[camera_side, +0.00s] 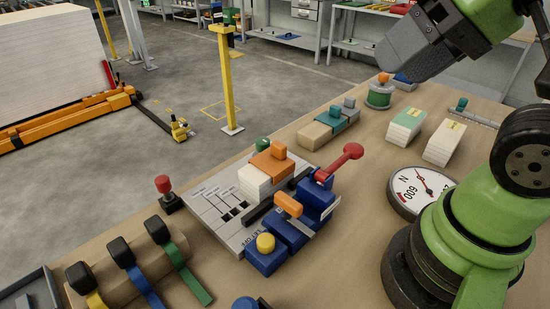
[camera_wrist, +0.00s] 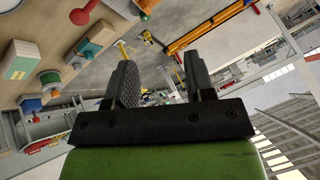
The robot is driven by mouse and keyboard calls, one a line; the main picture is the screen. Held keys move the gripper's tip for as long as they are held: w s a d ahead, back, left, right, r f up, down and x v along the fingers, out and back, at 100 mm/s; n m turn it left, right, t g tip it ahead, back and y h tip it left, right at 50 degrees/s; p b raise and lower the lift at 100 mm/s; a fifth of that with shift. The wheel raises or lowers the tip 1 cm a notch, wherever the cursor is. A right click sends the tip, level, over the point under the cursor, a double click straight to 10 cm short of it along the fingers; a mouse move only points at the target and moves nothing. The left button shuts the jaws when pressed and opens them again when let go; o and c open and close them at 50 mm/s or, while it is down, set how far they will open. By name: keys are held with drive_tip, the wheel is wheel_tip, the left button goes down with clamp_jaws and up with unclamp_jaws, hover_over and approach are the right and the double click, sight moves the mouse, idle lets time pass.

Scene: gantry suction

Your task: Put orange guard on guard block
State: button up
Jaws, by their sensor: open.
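An orange guard (camera_side: 268,164) with a raised orange knob lies across a cream block (camera_side: 254,182) on the grey marked plate, left of the blue fixture. I cannot tell which block is the guard block. My gripper (camera_wrist: 160,68) is open and empty, its two dark fingers apart. In the side view it is high at the upper right, well away from both blocks.
A blue fixture (camera_side: 318,194) with a red-knobbed lever (camera_side: 346,158) and an orange handle (camera_side: 288,204) stands right of the cream block. A green spool (camera_side: 379,96), paper stacks (camera_side: 405,125) and a round gauge (camera_side: 420,188) are nearby. Colored straps (camera_side: 190,272) lie front left.

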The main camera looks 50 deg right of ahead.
drive_tip(key=shift+w, duration=0.1)
drive_tip(key=n+g+h, duration=0.2)
drive_tip(key=n+g, duration=0.2)
drive_tip(key=g, duration=0.4)
hover_over(279, 144)
wheel_tip(279, 144, down, 12)
drive_tip(key=shift+w+a+f+g, duration=0.2)
drive_tip(key=shift+w+g, duration=0.1)
drive_tip(key=shift+w, duration=0.25)
drive_tip(key=f, duration=0.6)
drive_tip(key=s+f, duration=0.1)
drive_tip(key=f, duration=0.2)
drive_tip(key=shift+s+d+f, duration=0.1)
drive_tip(key=shift+d+f, duration=0.05)
drive_tip(key=shift+f, duration=0.25)
clamp_jaws()
